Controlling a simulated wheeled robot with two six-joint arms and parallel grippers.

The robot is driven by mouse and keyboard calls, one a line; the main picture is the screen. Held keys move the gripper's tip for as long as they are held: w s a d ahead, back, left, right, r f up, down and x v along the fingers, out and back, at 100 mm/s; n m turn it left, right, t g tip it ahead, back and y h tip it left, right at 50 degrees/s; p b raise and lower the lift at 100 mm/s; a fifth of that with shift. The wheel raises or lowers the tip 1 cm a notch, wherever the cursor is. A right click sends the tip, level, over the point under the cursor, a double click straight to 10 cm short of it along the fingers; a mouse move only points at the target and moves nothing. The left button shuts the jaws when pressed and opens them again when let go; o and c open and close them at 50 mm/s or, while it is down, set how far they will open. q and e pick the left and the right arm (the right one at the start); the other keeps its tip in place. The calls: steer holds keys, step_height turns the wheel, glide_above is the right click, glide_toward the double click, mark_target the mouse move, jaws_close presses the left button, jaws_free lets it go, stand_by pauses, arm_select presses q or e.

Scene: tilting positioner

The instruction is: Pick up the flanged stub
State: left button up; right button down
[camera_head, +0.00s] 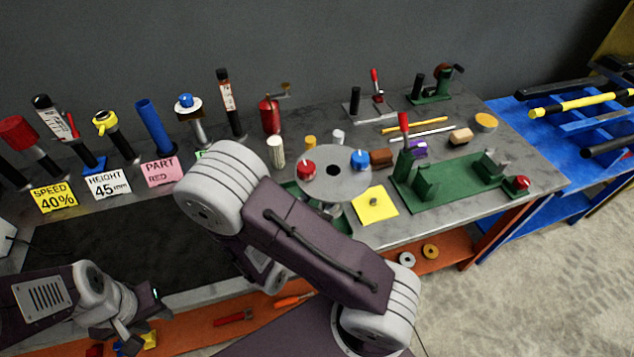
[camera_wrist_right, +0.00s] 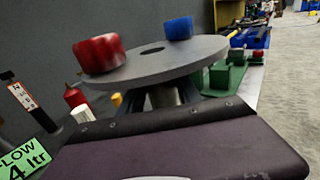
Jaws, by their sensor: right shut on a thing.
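A small grey, knob-like piece (camera_head: 374,202) sits on a yellow square pad (camera_head: 385,210) near the bench's front edge; it is too small to tell whether this is the flanged stub. I cannot pick out the flanged stub with certainty. My left gripper (camera_head: 130,318) is low at the left, beside the bench front, and its finger gap is unclear. My right arm folds across the middle of the head view and hides part of the bench. Its gripper is hidden there, and no fingers show in the right wrist view.
A round grey disc (camera_head: 332,187) carries a red cylinder (camera_head: 306,169) and a blue one (camera_head: 360,160); they also show close up in the right wrist view. A green fixture (camera_head: 455,192) stands to its right. Tools and label cards line the bench's left rear.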

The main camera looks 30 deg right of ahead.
mark_target(346, 184)
steer(key=s+r+p, duration=0.1)
steer(key=p, duration=0.1)
steer(key=d+r+p, duration=0.1)
steer(key=p, duration=0.1)
steer(key=s+r+p, duration=0.1)
steer(key=p, duration=0.1)
steer(key=shift+s+d+p, duration=0.25)
steer(key=shift+s+p, duration=0.1)
steer(key=shift+s+d+p, duration=0.25)
steer(key=shift+s+p, duration=0.15)
steer(key=shift+s, duration=0.05)
